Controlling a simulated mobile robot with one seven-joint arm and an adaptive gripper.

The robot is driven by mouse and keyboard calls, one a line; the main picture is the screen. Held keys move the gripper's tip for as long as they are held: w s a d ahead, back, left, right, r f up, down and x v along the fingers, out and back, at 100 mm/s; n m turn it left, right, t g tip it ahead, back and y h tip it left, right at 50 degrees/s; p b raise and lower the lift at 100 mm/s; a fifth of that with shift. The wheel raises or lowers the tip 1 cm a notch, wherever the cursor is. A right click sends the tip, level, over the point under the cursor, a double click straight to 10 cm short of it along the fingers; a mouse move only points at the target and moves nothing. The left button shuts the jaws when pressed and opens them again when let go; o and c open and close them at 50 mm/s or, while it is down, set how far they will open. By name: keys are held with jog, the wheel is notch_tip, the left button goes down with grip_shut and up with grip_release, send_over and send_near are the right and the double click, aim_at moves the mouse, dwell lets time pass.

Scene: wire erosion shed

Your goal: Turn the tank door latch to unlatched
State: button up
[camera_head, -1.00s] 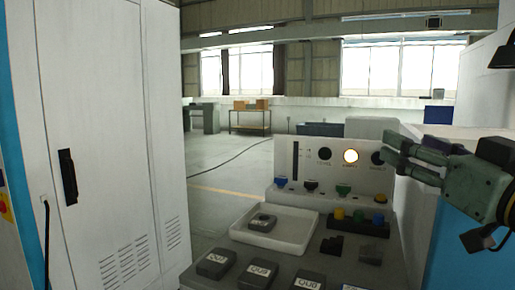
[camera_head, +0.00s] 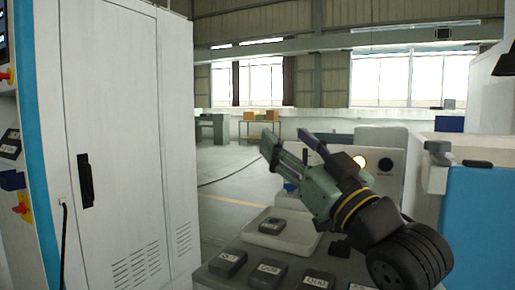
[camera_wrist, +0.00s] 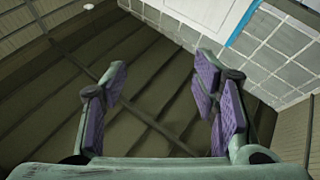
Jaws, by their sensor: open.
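My gripper (camera_head: 288,146) is open and empty in the head view, raised in front of the control panel and pointing up and left. In the wrist view its purple-padded fingers (camera_wrist: 160,82) stand wide apart with nothing between them. The blue-fronted tank (camera_head: 485,212) stands at the right edge of the head view. A grey fitting (camera_head: 437,152) at its upper left corner looks like the tank door latch; I cannot tell its setting. My gripper is left of it and apart from it. The wrist view does not show the latch.
A white cabinet (camera_head: 130,130) with a black handle (camera_head: 85,180) stands at left. Below my arm, a bench holds a white tray (camera_head: 265,240) and several dark labelled blocks (camera_head: 228,263). The control panel (camera_head: 393,155) is partly hidden by my arm. Open floor lies behind.

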jog(key=shift+a+n+y, duration=0.35)
jog(key=shift+a+y, duration=0.2)
jog(key=shift+a, duration=0.85)
jog(key=shift+a+n+y, duration=0.35)
jog(key=shift+a+y, duration=0.2)
jog(key=shift+a, duration=0.85)
